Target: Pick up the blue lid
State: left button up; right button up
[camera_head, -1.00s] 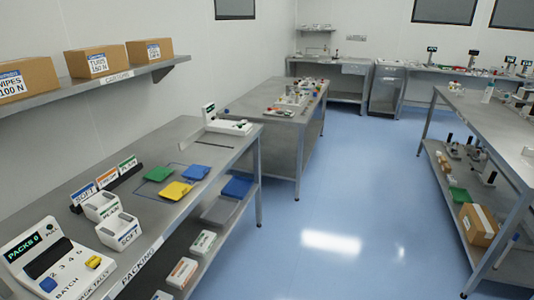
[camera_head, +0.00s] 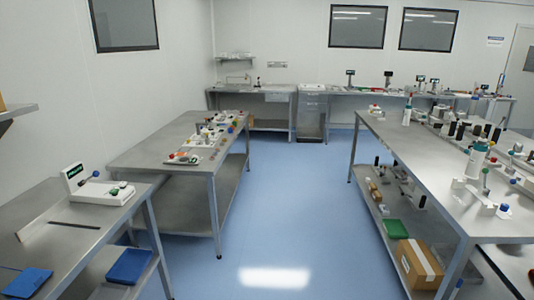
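A flat blue piece (camera_head: 28,282) lies on the near left steel table, close to the bottom left corner of the head view. A second blue item, like a shallow tray or lid (camera_head: 130,266), sits on the shelf below that table's right end. I cannot tell for sure which of them is the blue lid. Neither of my grippers shows in the head view.
The near left table (camera_head: 90,240) carries a white device with a dark display (camera_head: 100,190). A second table (camera_head: 150,150) with small parts stands behind it. A long bench (camera_head: 425,160) runs along the right, above a cardboard box (camera_head: 418,268). The blue floor (camera_head: 290,210) between is clear.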

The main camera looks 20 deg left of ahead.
aim_at(26, 285)
jog(key=u, duration=0.35)
jog(key=i, duration=0.95)
jog(key=u, duration=1.65)
jog(key=i, duration=1)
jog(key=u, duration=0.85)
